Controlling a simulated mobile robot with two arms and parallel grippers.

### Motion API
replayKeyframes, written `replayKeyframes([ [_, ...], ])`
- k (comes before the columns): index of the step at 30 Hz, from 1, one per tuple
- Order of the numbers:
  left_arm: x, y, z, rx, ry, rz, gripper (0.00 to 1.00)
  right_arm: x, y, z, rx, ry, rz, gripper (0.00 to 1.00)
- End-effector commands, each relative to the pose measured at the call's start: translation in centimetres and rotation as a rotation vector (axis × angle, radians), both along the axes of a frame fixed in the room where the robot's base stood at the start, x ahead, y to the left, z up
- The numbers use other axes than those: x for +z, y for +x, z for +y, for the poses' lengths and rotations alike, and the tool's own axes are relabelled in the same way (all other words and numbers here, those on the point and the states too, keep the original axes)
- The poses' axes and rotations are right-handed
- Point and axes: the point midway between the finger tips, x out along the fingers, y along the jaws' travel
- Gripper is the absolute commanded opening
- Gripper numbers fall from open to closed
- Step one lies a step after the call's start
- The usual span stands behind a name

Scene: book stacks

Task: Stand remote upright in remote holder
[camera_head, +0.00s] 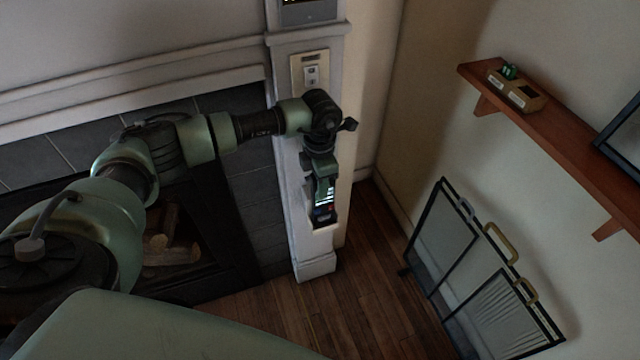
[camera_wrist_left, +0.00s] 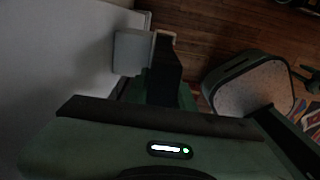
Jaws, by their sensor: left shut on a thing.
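My left gripper (camera_head: 324,215) points down in front of the white fireplace pillar. It is shut on a small dark thing with coloured marks, which looks like the remote (camera_head: 325,212); the fingers hide much of it. In the left wrist view a dark upright part (camera_wrist_left: 166,72) and a pale grey block (camera_wrist_left: 132,52) show beyond the gripper body, close to the white surface; I cannot tell which is the remote. A tan box with two compartments (camera_head: 519,91), which looks like the holder, sits on the wall shelf, well right of my gripper, with a small green thing in it. My right gripper is not in view.
The wooden shelf (camera_head: 560,131) also bears a dark frame (camera_head: 622,140) at right. A folding fire screen (camera_head: 470,270) stands on the floor below it. The pillar (camera_head: 297,225) and fireplace are close to my left arm. Wood floor (camera_head: 365,260) is clear between pillar and screen.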

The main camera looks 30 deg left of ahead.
Motion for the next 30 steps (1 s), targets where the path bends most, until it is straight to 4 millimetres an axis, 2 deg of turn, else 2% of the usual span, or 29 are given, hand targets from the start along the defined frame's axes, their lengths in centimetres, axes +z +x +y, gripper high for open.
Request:
replayKeyframes([
  [19,-1.6,0.0,0.0,0.0,-0.001,-0.001,0.0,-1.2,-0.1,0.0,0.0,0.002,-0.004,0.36],
  [20,-1.6,0.0,0.0,0.0,-0.001,-0.001,0.29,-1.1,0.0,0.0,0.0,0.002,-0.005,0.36],
  [22,-1.6,0.0,0.0,0.0,-0.001,-0.001,0.49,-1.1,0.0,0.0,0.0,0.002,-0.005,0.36],
  [30,-1.8,0.0,0.0,0.0,0.0,0.0,0.49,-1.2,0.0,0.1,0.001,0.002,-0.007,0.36],
])
